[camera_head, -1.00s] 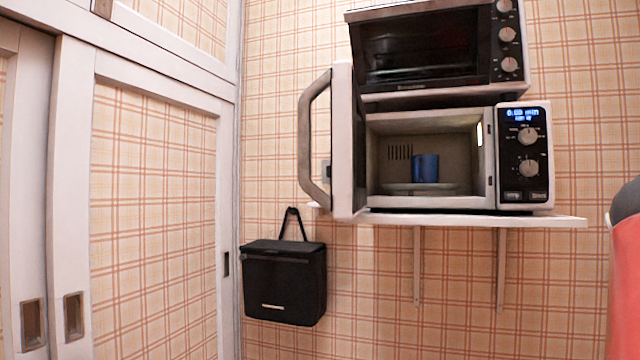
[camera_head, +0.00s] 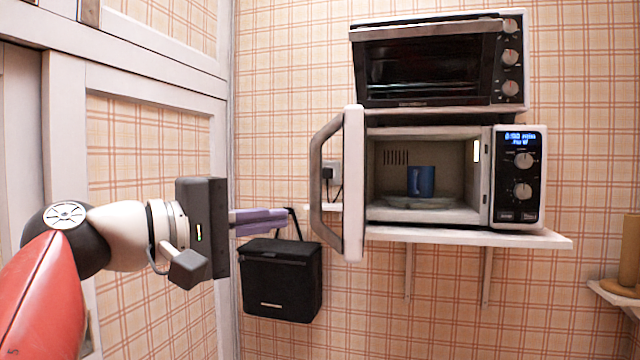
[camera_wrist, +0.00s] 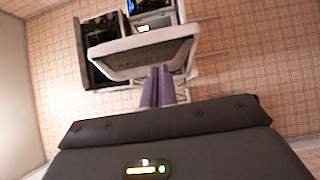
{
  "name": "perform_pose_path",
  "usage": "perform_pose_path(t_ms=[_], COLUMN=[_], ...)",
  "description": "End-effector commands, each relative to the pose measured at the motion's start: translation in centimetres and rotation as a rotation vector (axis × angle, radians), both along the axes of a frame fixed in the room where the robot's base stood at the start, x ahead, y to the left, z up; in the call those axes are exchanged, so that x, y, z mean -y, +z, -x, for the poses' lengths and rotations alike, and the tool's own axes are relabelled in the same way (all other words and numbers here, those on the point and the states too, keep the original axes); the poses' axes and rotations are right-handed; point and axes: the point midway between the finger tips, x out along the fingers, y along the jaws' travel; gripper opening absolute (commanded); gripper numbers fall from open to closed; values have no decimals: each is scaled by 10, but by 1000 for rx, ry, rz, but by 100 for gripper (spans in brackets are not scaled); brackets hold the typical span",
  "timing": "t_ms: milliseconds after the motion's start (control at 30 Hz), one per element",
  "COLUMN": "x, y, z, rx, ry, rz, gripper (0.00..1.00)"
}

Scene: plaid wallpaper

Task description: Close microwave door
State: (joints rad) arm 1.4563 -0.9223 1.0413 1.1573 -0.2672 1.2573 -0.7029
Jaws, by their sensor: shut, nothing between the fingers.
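The microwave (camera_head: 515,180) stands on a wall shelf with its door (camera_head: 353,185) swung wide open toward me, hinged on the left. The door has a large curved grey handle (camera_head: 318,190). Inside, a blue mug (camera_head: 420,181) sits on the turntable plate (camera_head: 418,202). My gripper (camera_head: 285,220) is shut and empty, to the left of the door handle and pointing right toward it. In the wrist view, the purple fingers (camera_wrist: 158,70) lie together close to the white door (camera_wrist: 142,55); I cannot tell whether they touch it.
A toaster oven (camera_head: 430,62) stands above the microwave. A black bag (camera_head: 280,283) hangs on the wall below my gripper. The shelf (camera_head: 500,240) juts out under the microwave. A wooden object (camera_head: 630,250) stands on another shelf at the far right. White sliding doors (camera_head: 150,200) are at the left.

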Motion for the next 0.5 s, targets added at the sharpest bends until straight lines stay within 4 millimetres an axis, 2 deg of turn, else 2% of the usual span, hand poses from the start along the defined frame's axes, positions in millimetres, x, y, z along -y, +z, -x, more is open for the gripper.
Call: perform_pose_path(t_ms=[67, 167, 500], x=[-11, -6, 45], y=[-5, -9, -9], z=[-4, -8, -39], rx=[2, 3, 4], ry=[-3, -4, -4], rz=[-4, -8, -6], gripper=[0, 0, 0])
